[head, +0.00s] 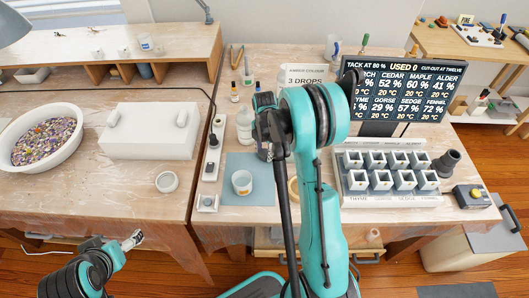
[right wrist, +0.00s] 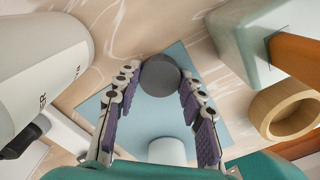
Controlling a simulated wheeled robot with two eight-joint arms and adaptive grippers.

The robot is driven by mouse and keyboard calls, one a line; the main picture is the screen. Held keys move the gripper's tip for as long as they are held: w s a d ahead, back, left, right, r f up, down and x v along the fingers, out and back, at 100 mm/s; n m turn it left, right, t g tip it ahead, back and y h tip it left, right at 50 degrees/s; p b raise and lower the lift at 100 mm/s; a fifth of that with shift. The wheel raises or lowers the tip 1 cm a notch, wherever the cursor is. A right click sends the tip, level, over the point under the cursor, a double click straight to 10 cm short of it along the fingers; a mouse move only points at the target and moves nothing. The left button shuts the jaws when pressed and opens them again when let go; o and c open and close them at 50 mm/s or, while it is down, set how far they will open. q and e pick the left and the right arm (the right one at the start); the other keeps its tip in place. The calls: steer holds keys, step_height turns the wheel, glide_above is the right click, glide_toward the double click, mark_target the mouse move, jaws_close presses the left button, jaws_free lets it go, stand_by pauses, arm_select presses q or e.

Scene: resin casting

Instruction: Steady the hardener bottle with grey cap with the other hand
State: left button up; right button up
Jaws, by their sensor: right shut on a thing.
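In the right wrist view a round dark grey cap (right wrist: 160,75) sits between the two purple-padded fingers of my right gripper (right wrist: 155,95), which is shut on it. I cannot tell whether a bottle body stands beneath it. A big white bottle (right wrist: 40,55) with partly readable lettering stands to the left, apart from the fingers. In the head view a pale bottle (head: 244,125) stands left of my right gripper (head: 264,140), whose fingers are partly hidden by the arm. My left gripper (head: 134,239) is low at the left, in front of the table and far from the bottles.
A blue mat (head: 265,168) holds a white cup (head: 242,183). A yellowish ring (right wrist: 288,108) lies to the right. A mould rack (head: 390,200) and a display board (head: 405,92) stand further right. A white box (head: 150,133) and a tub (head: 72,118) occupy the left table.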

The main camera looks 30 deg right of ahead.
mark_target(265, 153)
steer(key=shift+f, duration=0.1)
steer(key=o, duration=1.3)
step_height(265, 153, up, 12)
steer(key=p, duration=0.4)
steer(key=s+a+r+m+t, duration=0.3)
steer(key=s+a+r+m, duration=0.5)
steer(key=a+r+m, duration=0.15)
steer(key=s+a+m+t, duration=0.1)
steer(key=s+a+m, duration=0.1)
steer(key=s+m, duration=0.1)
steer(key=s+a+r+m+t, duration=0.1)
steer(key=s+a+m, duration=0.1)
steer(key=s+m, duration=0.2)
steer(key=s+a+m+t, duration=0.2)
steer(key=s+m, duration=0.1)
steer(key=m, duration=0.1)
steer(key=shift+s+a+r, duration=0.2)
steer(key=shift+s+r, duration=0.15)
steer(key=shift+r, duration=0.05)
